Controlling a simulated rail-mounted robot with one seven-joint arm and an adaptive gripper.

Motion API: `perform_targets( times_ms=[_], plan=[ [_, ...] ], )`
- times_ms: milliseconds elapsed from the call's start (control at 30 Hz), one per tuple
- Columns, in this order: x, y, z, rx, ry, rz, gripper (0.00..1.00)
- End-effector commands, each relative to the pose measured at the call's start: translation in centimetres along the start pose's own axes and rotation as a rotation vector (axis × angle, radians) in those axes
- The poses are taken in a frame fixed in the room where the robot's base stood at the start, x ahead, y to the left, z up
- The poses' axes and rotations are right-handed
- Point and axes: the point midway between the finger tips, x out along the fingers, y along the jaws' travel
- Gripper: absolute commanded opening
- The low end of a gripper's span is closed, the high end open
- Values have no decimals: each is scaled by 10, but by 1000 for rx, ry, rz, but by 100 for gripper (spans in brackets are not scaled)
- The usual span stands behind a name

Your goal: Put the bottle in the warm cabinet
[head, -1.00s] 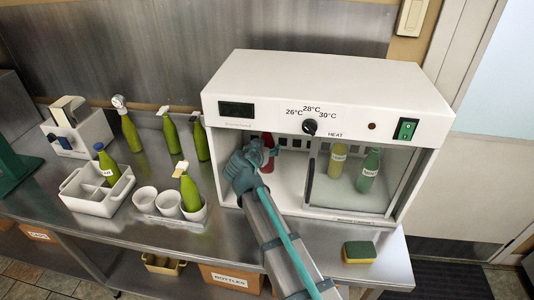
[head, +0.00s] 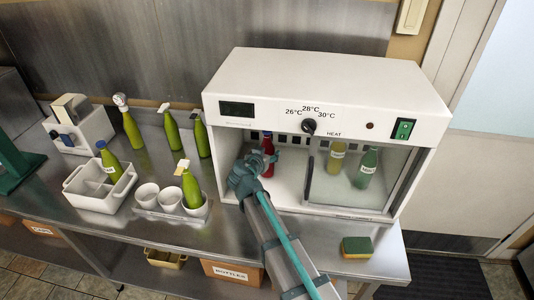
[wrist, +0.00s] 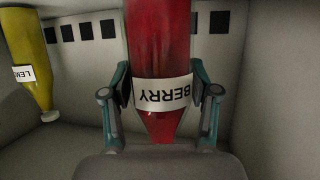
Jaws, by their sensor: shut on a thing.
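The warm cabinet (head: 330,78) is a white box on the steel table, with its left front open and a clear panel across the right part. My gripper (head: 262,162) reaches into the open left side and is shut on a red bottle (head: 268,146). In the wrist view the red bottle (wrist: 158,45) has a white label reading BERRY, upside down in the picture, and sits between both fingers (wrist: 160,92). Whether its base touches the cabinet floor cannot be told. A yellow bottle (head: 335,158) and a green bottle (head: 366,170) stand inside behind the panel.
Left of the cabinet stand several green bottles (head: 132,130), a white divided caddy (head: 92,198) and white cups (head: 170,198). A sponge (head: 356,247) lies at the table's front right. The cabinet's left wall is close to my gripper.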

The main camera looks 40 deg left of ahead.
Motion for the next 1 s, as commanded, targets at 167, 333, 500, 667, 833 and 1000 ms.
perform_targets(
  times_ms=[167, 333, 500, 667, 833, 1000],
  plan=[
    [0, 0, 0, 0, 0, 0, 83],
    [0, 0, 0, 0, 0, 0, 85],
    [0, 0, 0, 0, 0, 0, 85],
    [-5, 0, 0, 0, 0, -1, 85],
    [-32, 1, 2, 1, 1, -3, 85],
    [-67, 2, 2, 1, 2, -3, 85]
  ],
)
